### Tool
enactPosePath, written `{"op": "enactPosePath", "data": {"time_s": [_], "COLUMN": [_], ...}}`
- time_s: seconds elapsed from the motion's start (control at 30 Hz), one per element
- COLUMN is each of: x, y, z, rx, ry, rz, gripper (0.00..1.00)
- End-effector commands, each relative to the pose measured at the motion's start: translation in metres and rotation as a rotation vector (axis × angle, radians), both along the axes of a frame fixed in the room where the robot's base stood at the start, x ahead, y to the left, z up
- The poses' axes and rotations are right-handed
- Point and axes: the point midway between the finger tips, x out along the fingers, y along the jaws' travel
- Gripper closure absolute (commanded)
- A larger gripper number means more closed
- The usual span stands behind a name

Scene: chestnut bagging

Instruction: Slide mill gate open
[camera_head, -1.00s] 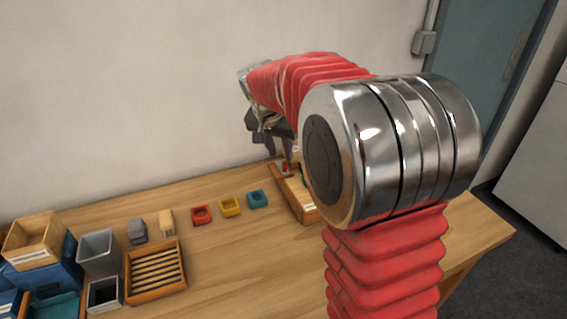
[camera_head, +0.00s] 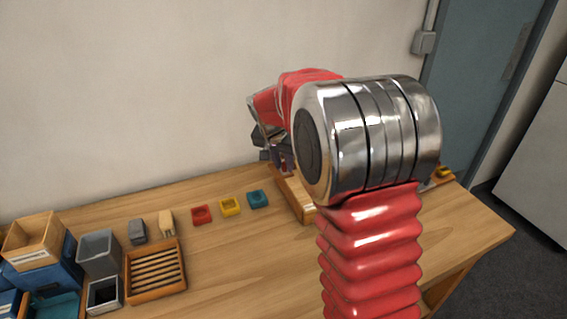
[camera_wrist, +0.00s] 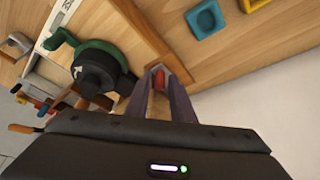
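My gripper (camera_wrist: 157,84) points down with its two dark purple fingers apart at a wooden tray's edge. A small red piece (camera_wrist: 158,76), which may be the gate's handle, shows between the fingertips; I cannot tell whether they touch it. Left of the fingers in the wrist view is a black round knob (camera_wrist: 97,70) on a green ring-shaped part (camera_wrist: 118,52), perhaps the mill. In the head view my gripper (camera_head: 281,160) is over the far end of the wooden tray (camera_head: 294,194), and my arm hides most of what lies right of it.
Red (camera_head: 201,214), yellow (camera_head: 230,206) and teal (camera_head: 258,199) small square holders stand left of the tray. A slatted wooden rack (camera_head: 183,271) and grey bins are farther left. The wall is close behind. The front middle of the table is clear.

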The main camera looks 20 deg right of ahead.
Motion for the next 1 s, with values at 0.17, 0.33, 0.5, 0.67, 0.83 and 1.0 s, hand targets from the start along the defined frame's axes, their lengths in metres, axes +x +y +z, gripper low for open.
{"op": "enactPosePath", "data": {"time_s": [0.17, 0.33, 0.5, 0.67, 0.83, 1.0], "x": [0.0001, 0.0001, 0.0002, 0.0002, 0.0, -0.0015], "y": [0.0004, 0.0004, 0.0005, 0.0007, 0.0003, -0.0009], "z": [0.0002, 0.0002, 0.0003, 0.0004, 0.0005, 0.0004], "rx": [0.0, 0.0, 0.0, 0.0, 0.0, 0.0], "ry": [0.0, 0.0, 0.0, 0.0, 0.0, 0.0], "rz": [0.0, 0.0, 0.001, 0.001, -0.001, -0.013], "gripper": [0.92, 1.0, 1.0, 1.0, 1.0, 1.0]}}
